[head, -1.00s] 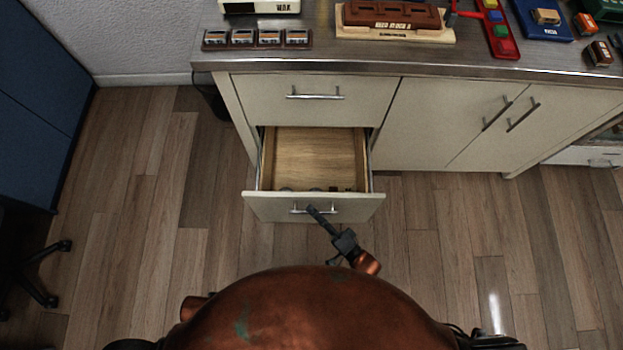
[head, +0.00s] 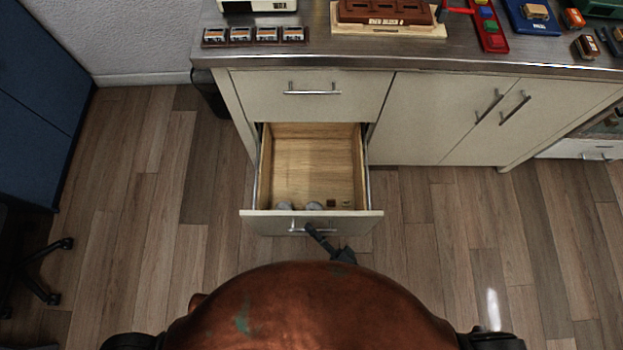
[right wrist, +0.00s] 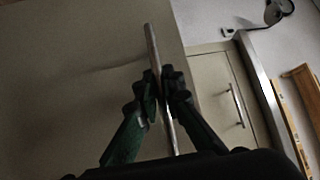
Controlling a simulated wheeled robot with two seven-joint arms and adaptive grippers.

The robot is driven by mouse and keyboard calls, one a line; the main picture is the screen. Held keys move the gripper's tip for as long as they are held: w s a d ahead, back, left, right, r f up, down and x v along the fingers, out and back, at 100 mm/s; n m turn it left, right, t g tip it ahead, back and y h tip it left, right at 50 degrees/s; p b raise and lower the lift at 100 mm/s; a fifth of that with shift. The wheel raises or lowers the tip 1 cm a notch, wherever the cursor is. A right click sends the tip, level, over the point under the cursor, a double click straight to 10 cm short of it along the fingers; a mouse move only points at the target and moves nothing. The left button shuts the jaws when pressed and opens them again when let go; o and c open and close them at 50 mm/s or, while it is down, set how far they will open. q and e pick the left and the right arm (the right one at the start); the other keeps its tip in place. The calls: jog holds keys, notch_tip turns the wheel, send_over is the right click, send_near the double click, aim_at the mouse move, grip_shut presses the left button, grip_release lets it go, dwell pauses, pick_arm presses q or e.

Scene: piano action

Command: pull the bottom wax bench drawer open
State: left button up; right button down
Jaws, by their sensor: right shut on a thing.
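The bottom drawer (head: 255,222) of the bench (head: 440,68) stands well open, with its bare wooden inside (head: 310,165) showing. A few small grey and brown items lie inside by its front panel. My right gripper (head: 312,232) is at the bar handle (head: 298,230) of this drawer in the head view. In the right wrist view, its two dark fingers (right wrist: 163,92) are shut on the metal handle bar (right wrist: 152,45), one on each side. The left gripper is not in view.
The top drawer (head: 350,95) is shut, and so are the cabinet doors (head: 430,120) to its right. The bench top holds a row of small labelled blocks (head: 254,36) and a brown block (head: 385,14). A chair base (head: 40,270) stands at the left. Wooden floor around the drawer is clear.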

jog(key=c, duration=2.1)
grip_release()
jog(key=shift+s+d, duration=0.1)
jog(key=v, duration=1.2)
